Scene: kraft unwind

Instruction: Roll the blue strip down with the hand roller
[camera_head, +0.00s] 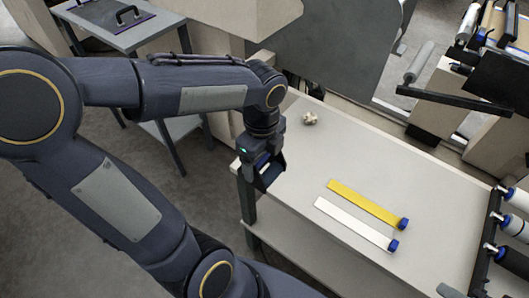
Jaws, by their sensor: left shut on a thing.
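My left gripper (268,176) is over the left end of the pale table (400,165). It is shut on a small dark thing with a blue part, which looks like the hand roller; the fingers hide most of it. A yellow strip (362,203) and a white strip (352,224) lie side by side on the table, to the right of the gripper and apart from it. Each has a small blue piece at its right end, one by the yellow strip (403,224) and one by the white strip (393,246). No long blue strip shows clearly. My right gripper is not in view.
A small beige lump (310,118) lies near the table's back edge. Several rollers with blue parts (510,225) stand on a dark rack at the right. A grey side table (118,30) with a black handle stands at the upper left.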

